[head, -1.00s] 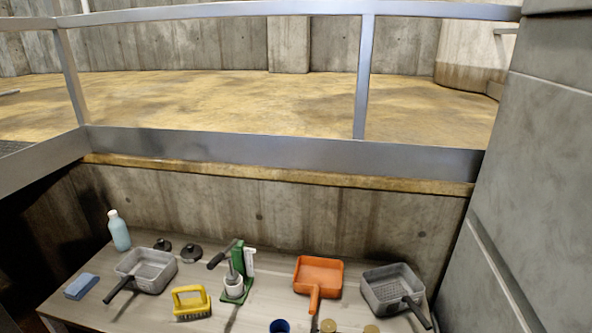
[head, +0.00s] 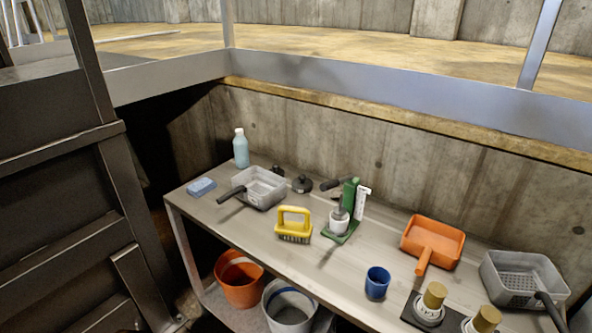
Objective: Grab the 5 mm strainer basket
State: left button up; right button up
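Two grey square baskets with black handles stand on the workbench (head: 330,236). The left basket (head: 263,192) is near the bench's left end, its handle pointing to the front left. The right basket (head: 522,278) is at the right end, with holes visible in its bottom and its handle pointing to the front right. I cannot read any mesh size, so I cannot tell which is the 5 mm one. Neither of my grippers is in view.
Between the baskets stand a yellow brush (head: 294,224), green stand (head: 346,208), blue cup (head: 377,282) and orange dustpan (head: 433,243). A bottle (head: 241,148) and blue sponge (head: 201,187) are at left. Buckets (head: 239,279) sit below. A concrete wall (head: 300,133) backs the bench.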

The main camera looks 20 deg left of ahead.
aim_at(258, 187)
jog(key=u, duration=1.85)
jog(key=i, duration=0.8)
jog(key=z, duration=1.8)
